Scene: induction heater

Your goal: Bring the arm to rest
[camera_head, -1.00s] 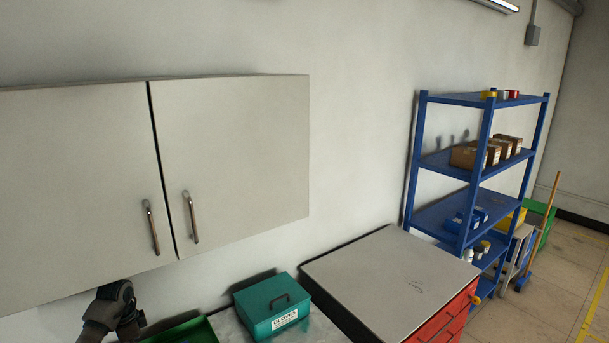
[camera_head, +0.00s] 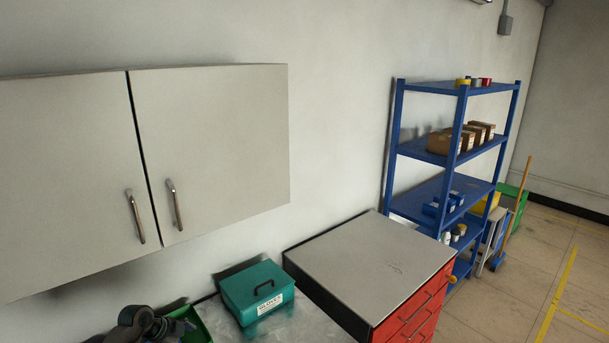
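A dark part of my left arm (camera_head: 142,326) shows at the bottom left, below the wall cabinet and beside a green bin (camera_head: 192,325). Its fingertips are not visible, so I cannot see what the gripper holds, if anything. My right arm and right gripper are out of the picture.
A wall cabinet (camera_head: 215,150) with two closed doors hangs at the left. A teal gloves box (camera_head: 257,291) stands on the grey worktop (camera_head: 300,325). A red drawer cabinet (camera_head: 410,318) stands to its right. Blue shelving (camera_head: 440,188) stands farther right, with open floor (camera_head: 570,270) beyond.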

